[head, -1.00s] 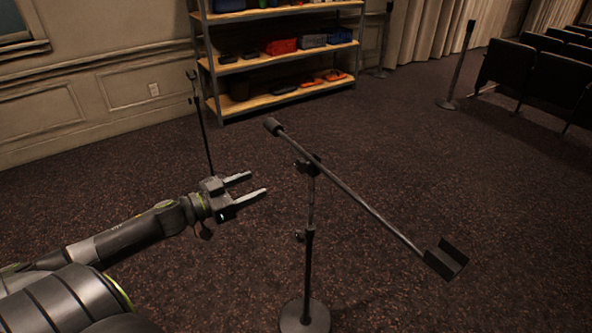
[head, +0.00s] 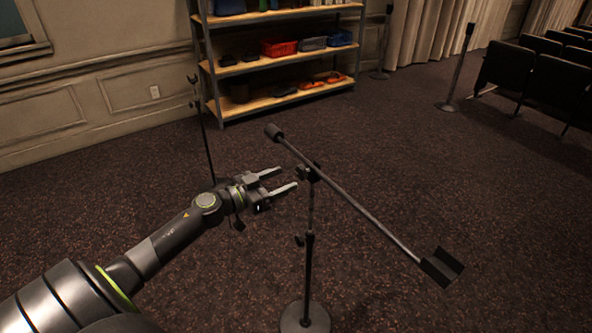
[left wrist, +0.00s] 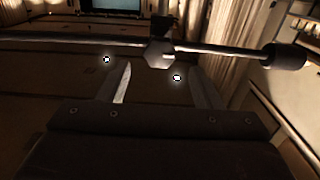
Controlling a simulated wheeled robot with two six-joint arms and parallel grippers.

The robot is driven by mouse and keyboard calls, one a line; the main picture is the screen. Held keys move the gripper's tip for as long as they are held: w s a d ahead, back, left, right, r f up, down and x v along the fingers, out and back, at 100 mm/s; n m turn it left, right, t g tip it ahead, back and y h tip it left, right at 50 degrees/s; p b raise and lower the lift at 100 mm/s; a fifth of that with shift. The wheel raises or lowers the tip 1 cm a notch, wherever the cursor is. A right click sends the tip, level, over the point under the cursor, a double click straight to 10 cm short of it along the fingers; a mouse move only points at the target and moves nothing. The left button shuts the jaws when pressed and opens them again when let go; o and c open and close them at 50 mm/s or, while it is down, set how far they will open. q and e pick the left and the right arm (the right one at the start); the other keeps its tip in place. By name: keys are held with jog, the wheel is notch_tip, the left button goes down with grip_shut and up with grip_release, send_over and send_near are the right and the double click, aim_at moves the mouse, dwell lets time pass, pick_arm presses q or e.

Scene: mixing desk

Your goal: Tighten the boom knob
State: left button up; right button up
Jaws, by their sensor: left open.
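The boom knob (head: 308,174) is a small dark part at the clamp where the boom (head: 352,201) crosses the top of the stand (head: 309,265). In the left wrist view the knob (left wrist: 159,52) looks pale and faceted, just beyond the fingertips and roughly centred between them. The boom tilts, its counterweight end (head: 274,131) high at the left and a dark flat holder (head: 442,267) low at the right. My left gripper (head: 287,178) is open and empty, just left of the clamp, fingers pointing at it, apparently not touching. My right gripper is not in view.
A shelf unit (head: 278,92) with bins stands at the back. Another thin stand (head: 206,135) is behind my left arm. Dark seats (head: 535,80) and a post (head: 458,70) are at the right. The carpet around the stand's round base (head: 305,319) is clear.

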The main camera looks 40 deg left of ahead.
aim_at(299, 173)
pick_arm(q)
jog(key=x, duration=0.5)
jog(key=shift+w+p, duration=0.1)
jog(key=shift+p, duration=0.3)
jog(key=shift+c, duration=0.5)
jog(key=c, duration=0.9)
